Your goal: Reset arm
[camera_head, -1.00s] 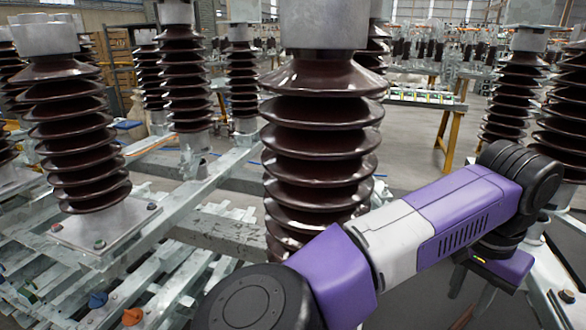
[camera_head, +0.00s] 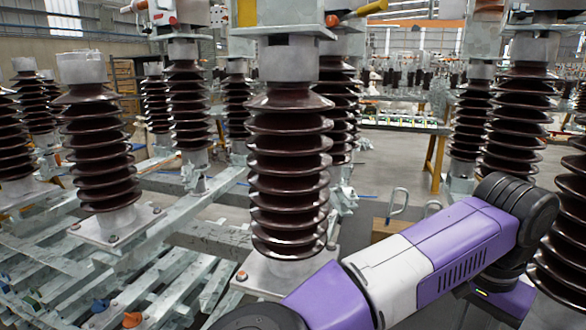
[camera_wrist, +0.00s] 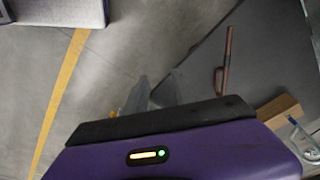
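My arm, purple and white with black joints, crosses the lower right of the head view. Its far end bends down at the black joint, where a purple wrist part (camera_head: 500,298) with a small light shows low in the picture. The wrist view shows the purple housing of my gripper (camera_wrist: 185,150), with a dark edge and a lit orange and green indicator. Two blurred grey shapes show just beyond that edge; I cannot tell whether they are fingertips. No held object is visible.
A brown ribbed insulator (camera_head: 290,170) stands close beside my arm. More insulators stand at left (camera_head: 97,150) and right (camera_head: 520,130). Metal beams (camera_head: 150,280) fill the lower left. The wrist view shows grey floor with a yellow line (camera_wrist: 62,95) and a wooden block (camera_wrist: 279,110).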

